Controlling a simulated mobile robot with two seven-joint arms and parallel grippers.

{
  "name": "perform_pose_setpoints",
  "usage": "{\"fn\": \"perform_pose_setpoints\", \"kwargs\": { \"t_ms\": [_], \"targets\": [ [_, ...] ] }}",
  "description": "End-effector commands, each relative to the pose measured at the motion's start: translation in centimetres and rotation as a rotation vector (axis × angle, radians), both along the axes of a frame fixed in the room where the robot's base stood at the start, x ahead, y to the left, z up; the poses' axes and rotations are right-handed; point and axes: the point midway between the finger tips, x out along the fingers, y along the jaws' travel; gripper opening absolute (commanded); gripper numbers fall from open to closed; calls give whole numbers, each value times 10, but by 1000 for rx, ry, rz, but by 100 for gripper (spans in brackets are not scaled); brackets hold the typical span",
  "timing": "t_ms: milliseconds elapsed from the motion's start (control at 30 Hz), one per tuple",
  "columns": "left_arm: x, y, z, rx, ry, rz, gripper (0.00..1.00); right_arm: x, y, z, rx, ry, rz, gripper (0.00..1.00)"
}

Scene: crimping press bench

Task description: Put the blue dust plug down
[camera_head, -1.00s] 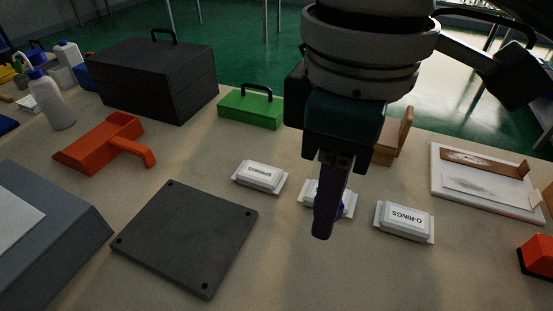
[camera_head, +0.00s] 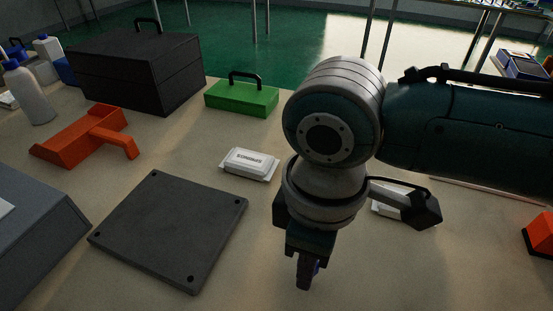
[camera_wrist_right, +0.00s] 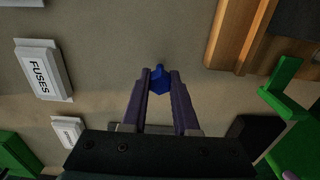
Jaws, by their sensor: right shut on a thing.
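The blue dust plug (camera_wrist_right: 158,80) sits between the fingertips of my right gripper (camera_wrist_right: 160,84) in the right wrist view. In the head view, my right gripper (camera_head: 306,282) points down over the front of the bench, right of the dark square plate. Only a sliver of blue (camera_head: 316,268) shows there beside the fingers. The gripper is shut on the plug. How high the plug is above the bench top I cannot tell. My left gripper is not in view.
The dark plate (camera_head: 170,230) lies left of the gripper. A white packet (camera_head: 249,164) lies behind; another (camera_head: 390,208) is partly hidden by my arm. A green case (camera_head: 241,98), an orange dustpan (camera_head: 85,135) and a black box (camera_head: 135,75) stand farther back. Bare bench surrounds the gripper.

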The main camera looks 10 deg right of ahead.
Motion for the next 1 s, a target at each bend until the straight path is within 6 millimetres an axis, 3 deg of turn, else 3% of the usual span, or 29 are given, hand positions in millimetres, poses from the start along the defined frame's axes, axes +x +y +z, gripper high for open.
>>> {"fn": "perform_pose_setpoints", "kwargs": {
  "t_ms": [233,267,500,767,867,1000],
  "targets": [
    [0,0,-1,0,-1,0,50,0,0,-4,0,1,0,0],
    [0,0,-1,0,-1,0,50,0,0,-3,-1,1,0,32],
    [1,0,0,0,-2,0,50,0,0,-2,-1,1,0,58],
    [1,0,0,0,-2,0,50,0,0,-1,0,0,0,58],
    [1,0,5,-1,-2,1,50,0,0,9,0,0,0,58],
    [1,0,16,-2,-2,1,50,1,0,36,1,-2,1,58]
  ]
}}
